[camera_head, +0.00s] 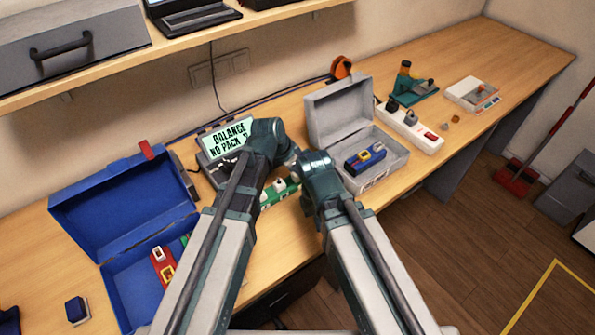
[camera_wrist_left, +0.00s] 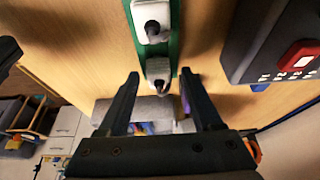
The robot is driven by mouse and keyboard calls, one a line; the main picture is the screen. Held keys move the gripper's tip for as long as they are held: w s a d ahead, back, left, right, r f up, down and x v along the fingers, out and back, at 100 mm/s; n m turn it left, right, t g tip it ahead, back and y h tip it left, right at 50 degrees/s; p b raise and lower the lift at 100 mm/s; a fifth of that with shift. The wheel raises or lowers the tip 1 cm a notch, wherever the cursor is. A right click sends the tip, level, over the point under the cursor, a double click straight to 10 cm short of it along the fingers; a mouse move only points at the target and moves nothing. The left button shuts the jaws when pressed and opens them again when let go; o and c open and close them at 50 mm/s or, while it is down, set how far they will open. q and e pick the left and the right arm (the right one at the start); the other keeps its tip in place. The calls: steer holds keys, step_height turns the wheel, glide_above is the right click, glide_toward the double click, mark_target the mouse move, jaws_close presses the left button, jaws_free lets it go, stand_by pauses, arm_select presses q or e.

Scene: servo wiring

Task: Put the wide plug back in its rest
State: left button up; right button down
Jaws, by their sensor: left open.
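A green strip (camera_wrist_left: 174,45) lies on the bench and also shows in the head view (camera_head: 266,201), partly behind my arms. On it in the left wrist view are a larger pale plug-like block (camera_wrist_left: 152,20) and a smaller grey one (camera_wrist_left: 158,70), each with a dark opening or lead. I cannot tell for sure which is the wide plug or which part is its rest. My left gripper (camera_wrist_left: 159,77) is open, its fingertips either side of the smaller block, with visible gaps. Nothing is seen held. My right gripper's fingers are hidden in the head view.
A display unit (camera_head: 226,138) reads "BALANCE NO PACK". A dark unit with a red switch (camera_wrist_left: 302,54) is close in the wrist view. An open blue case (camera_head: 130,262) is left; an open grey box (camera_head: 393,157) and white power strip (camera_head: 424,138) are right.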

arm_select(q)
steer(key=p+v, duration=1.2)
steer(key=v, duration=0.1)
steer(key=shift+a+r, duration=0.15)
steer(key=shift+r, duration=0.2)
steer(key=shift+s, duration=0.1)
steer(key=s+a+f+n+g+y+b, duration=0.1)
steer(key=s+f+n+y+b, duration=0.1)
steer(key=s, duration=0.4)
steer(key=s+f+n+g+y+b, duration=0.2)
steer(key=s+f+n+y, duration=0.1)
steer(key=s, duration=0.4)
steer(key=shift+s+a+f+n, duration=0.25)
steer(key=shift+a+f+n, duration=0.15)
steer(key=shift+f+n, duration=0.45)
steer(key=shift+r, duration=0.2)
